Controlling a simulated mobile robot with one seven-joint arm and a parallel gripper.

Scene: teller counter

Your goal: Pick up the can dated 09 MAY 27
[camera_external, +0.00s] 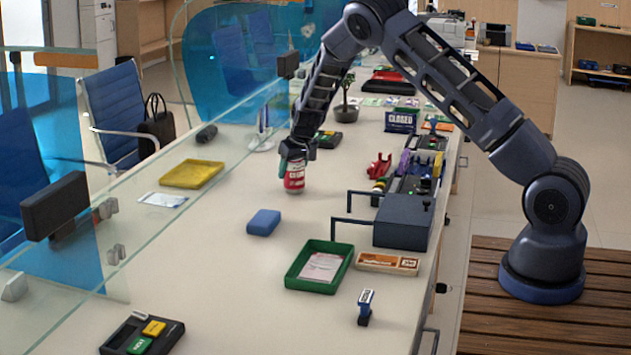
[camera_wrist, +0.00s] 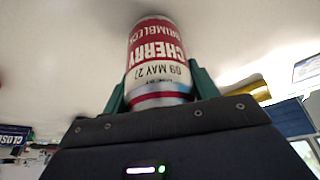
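The red and white can (camera_external: 294,178) is near the middle of the counter in the external view, under my gripper (camera_external: 294,163). In the wrist view the can (camera_wrist: 157,55) shows "CHERRY" and the date 09 MAY 27 on its label. My gripper's green fingers (camera_wrist: 160,92) stand on both sides of the can and appear shut on it. The can's lower end is close to the counter; I cannot tell whether it touches. The fingers hide part of the can's sides.
A blue block (camera_external: 263,222) lies in front of the can on the counter (camera_external: 215,275). A green tray (camera_external: 337,277) and a dark box (camera_external: 403,222) with black bars are nearer right. A yellow tray (camera_external: 192,174) is left, near the glass screen (camera_external: 70,225). A potted plant (camera_external: 345,105) stands behind.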

